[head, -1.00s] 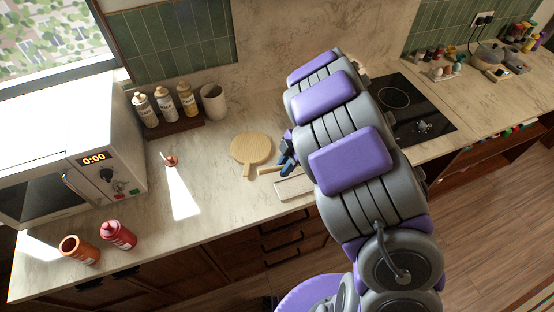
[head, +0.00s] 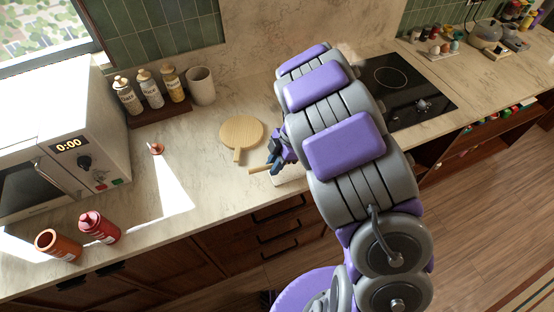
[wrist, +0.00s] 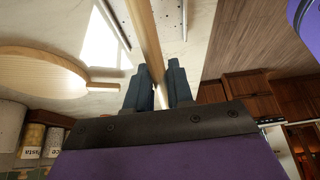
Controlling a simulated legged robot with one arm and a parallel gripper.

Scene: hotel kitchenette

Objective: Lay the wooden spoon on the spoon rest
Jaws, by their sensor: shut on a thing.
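My gripper (wrist: 158,88) is shut on the wooden spoon (wrist: 147,38), whose pale shaft runs between the two dark fingers in the wrist view. In the head view the spoon's end (head: 259,170) sticks out left of my gripper (head: 274,163), near the counter's front edge. A pale, flat rectangular piece (head: 288,181), which looks like the spoon rest, lies beneath, mostly hidden by my arm. In the wrist view a pale dotted surface (wrist: 171,18) shows on both sides of the spoon. I cannot tell whether the spoon touches it.
A round wooden board (head: 241,133) lies just left of my gripper. Several bottles on a dark stand (head: 160,112) and a white cup (head: 201,86) are at the back. A microwave (head: 60,140) and red bottle (head: 99,227) are left, a black cooktop (head: 400,90) right.

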